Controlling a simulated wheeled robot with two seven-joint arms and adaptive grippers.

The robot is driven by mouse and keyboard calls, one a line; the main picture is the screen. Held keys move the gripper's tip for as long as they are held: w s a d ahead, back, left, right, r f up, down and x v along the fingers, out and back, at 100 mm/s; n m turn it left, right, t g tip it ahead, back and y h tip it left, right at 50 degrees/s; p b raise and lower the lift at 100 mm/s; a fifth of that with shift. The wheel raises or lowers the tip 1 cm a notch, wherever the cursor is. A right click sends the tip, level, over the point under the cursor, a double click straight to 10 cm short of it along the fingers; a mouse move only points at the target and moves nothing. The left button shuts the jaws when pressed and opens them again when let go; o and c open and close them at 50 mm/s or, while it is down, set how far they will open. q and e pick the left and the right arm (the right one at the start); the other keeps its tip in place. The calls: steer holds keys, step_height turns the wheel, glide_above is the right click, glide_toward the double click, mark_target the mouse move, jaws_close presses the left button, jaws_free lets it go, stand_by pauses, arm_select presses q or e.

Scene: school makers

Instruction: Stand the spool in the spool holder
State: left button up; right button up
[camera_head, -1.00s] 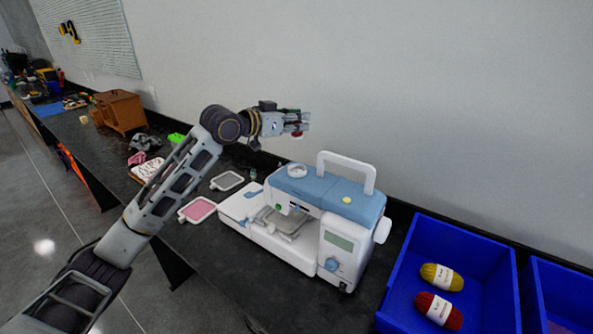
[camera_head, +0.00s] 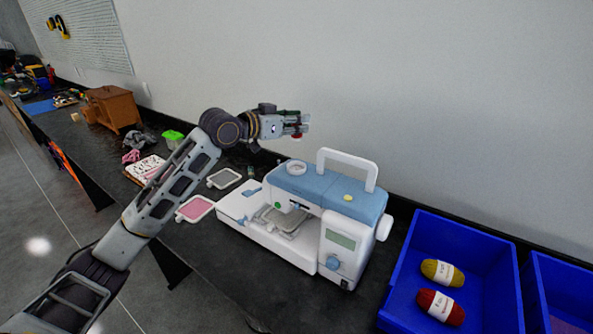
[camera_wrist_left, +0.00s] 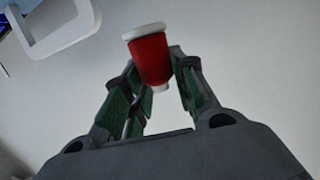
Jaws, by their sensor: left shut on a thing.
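My left gripper (camera_head: 300,126) is shut on a red spool. It holds the spool in the air above and behind the left end of the blue-and-white sewing machine (camera_head: 345,222). In the left wrist view the red spool (camera_wrist_left: 151,58) with pale ends sits between the green-padded fingers (camera_wrist_left: 155,85). In the head view only a bit of red shows at the fingertips. A round white holder (camera_head: 296,168) is on top of the machine at its left end, below the gripper and apart from the spool. My right gripper is not in view.
The machine's white carry handle (camera_head: 347,168) rises to the right of the holder. A blue bin (camera_head: 410,290) with yellow and red yarn stands at the right. Hoops, including a pink one (camera_head: 196,209), lie left of the machine. The wall is close behind.

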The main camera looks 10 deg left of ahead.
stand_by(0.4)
arm_select(q)
steer(key=shift+f, duration=3.2)
steer(key=shift+f, duration=1.85)
steer(key=shift+f, duration=0.35)
steer(key=o, duration=0.9)
steer(key=shift+r, duration=0.1)
